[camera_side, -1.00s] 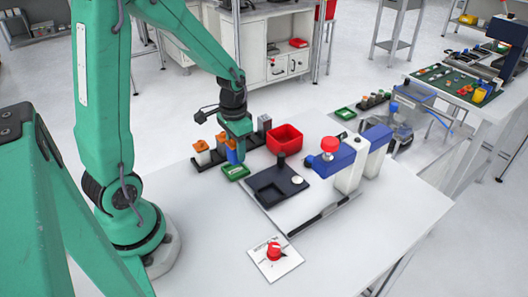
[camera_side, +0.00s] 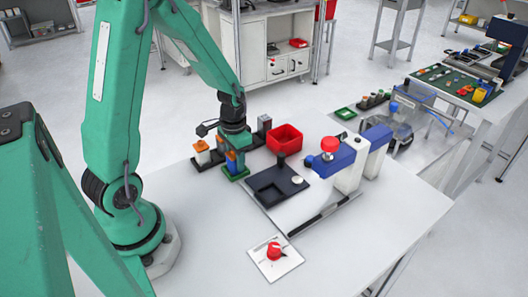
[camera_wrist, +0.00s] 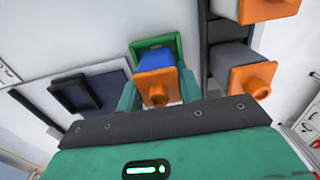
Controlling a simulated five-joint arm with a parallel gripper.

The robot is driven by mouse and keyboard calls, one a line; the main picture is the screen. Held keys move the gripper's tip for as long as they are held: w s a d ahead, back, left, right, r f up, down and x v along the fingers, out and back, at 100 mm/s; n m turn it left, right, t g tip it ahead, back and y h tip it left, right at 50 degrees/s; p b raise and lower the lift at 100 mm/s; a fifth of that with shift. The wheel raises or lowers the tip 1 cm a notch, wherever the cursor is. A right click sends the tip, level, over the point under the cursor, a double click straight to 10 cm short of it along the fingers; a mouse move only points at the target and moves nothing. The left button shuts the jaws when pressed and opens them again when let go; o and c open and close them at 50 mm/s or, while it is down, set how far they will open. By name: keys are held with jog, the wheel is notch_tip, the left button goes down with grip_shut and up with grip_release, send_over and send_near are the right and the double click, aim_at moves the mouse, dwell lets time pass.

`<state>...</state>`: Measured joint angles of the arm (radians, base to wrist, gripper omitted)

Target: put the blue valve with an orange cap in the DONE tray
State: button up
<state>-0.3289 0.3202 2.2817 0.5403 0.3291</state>
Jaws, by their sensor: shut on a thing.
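My gripper (camera_side: 235,148) points down above the small green tray (camera_side: 240,177) and is shut on the blue valve with an orange cap (camera_side: 231,162). In the wrist view, the gripper's fingers (camera_wrist: 160,92) are on either side of the valve, whose orange cap (camera_wrist: 157,88) faces the camera. The blue body (camera_wrist: 156,58) runs down to the green tray (camera_wrist: 136,50). The valve's lower end is within the tray's outline; I cannot tell whether it touches the floor of the tray.
A dark rack with other orange-capped valves (camera_side: 201,147) stands just left of the tray. In the wrist view, grey orange-capped valves (camera_wrist: 248,78) are close on the right. A red bin (camera_side: 285,138) is behind right, a black fixture (camera_side: 277,186) right. The front table is mostly clear.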

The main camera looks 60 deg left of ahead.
jog(key=shift+f, duration=0.1)
jog(key=o, duration=1.1)
jog(key=shift+r, duration=6.15)
